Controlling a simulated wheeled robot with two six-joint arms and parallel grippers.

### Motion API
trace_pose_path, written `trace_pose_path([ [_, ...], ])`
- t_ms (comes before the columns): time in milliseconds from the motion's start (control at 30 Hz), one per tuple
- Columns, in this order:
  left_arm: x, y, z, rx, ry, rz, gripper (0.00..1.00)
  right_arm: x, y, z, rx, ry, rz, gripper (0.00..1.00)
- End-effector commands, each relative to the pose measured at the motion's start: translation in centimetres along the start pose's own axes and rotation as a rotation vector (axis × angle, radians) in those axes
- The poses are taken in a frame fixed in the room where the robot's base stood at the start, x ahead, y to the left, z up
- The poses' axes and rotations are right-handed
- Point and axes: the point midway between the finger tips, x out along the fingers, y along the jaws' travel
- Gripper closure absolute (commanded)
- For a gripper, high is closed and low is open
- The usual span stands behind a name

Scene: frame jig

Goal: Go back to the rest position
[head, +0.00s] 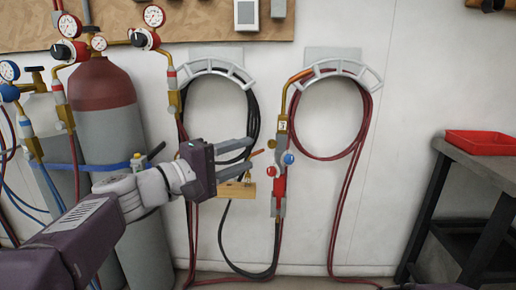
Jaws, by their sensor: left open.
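My left gripper (250,155) is open in the middle of the head view, its two grey fingers pointing right. It appears empty, in front of the black hose and a small wooden block (236,191). A torch (281,165) with red and blue knobs hangs upright just right of the fingertips. I cannot tell the exact depth gap between them. My right gripper is not clearly in view; only a dark part shows at the bottom right edge.
Gas cylinders (104,120) with gauges stand at the left, close to my left arm. A black hose (229,245) and a red hose (343,205) hang from wall hooks (336,69). A dark table (490,170) with a red tray (480,136) stands at the right.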

Motion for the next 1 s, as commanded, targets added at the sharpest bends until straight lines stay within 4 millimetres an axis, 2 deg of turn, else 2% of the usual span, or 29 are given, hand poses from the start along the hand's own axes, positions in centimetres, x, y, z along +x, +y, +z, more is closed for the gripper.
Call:
trace_pose_path([
  [100,-1.3,0.1,-0.1,0.0,0.002,0.0,0.58,-0.2,0.0,0.0,0.0,0.0,0.0,0.64],
  [233,-1.7,0.0,0.0,-0.001,-0.001,-0.001,0.58,-0.2,0.0,0.0,0.0,0.0,0.0,0.64],
  [433,-1.6,0.0,0.1,-0.001,-0.004,-0.001,0.58,-0.2,0.0,0.0,0.0,0.0,0.0,0.64],
  [500,-0.6,-0.3,1.3,-0.012,-0.043,-0.007,0.58,-0.5,0.0,-0.1,0.0,0.0,0.0,0.64],
  [533,0.0,-1.2,2.0,-0.033,-0.067,-0.023,0.58,-0.5,0.0,-0.1,0.0,0.0,0.0,0.64],
  [567,0.4,-2.8,2.6,-0.05,-0.09,-0.057,0.58,-0.6,0.0,-0.1,0.0,0.0,0.0,0.64],
  [667,0.7,-10.6,5.2,-0.059,-0.164,-0.265,0.58,-0.8,0.0,-0.1,0.0,0.0,0.0,0.64],
  [700,0.2,-14.3,6.2,-0.051,-0.193,-0.372,0.58,-0.8,0.0,-0.1,0.0,0.0,0.0,0.64],
  [767,-1.3,-19.6,7.7,-0.028,-0.237,-0.533,0.58,-0.9,0.0,-0.1,0.0,0.0,0.0,0.64],
  [800,-2.7,-23.0,8.5,-0.004,-0.267,-0.64,0.58,-0.9,0.0,-0.1,0.0,0.0,0.0,0.64],
  [867,-5.3,-27.6,9.6,0.042,-0.311,-0.794,0.58,-1.0,0.0,-0.1,0.0,0.0,0.0,0.64],
  [900,-7.2,-30.2,10.1,0.082,-0.343,-0.889,0.58,-1.1,0.0,-0.1,0.0,0.0,0.0,0.64],
  [1000,-12.1,-35.3,10.6,0.197,-0.42,-1.096,0.58,-1.1,0.0,-0.1,0.0,0.0,0.0,0.64],
])
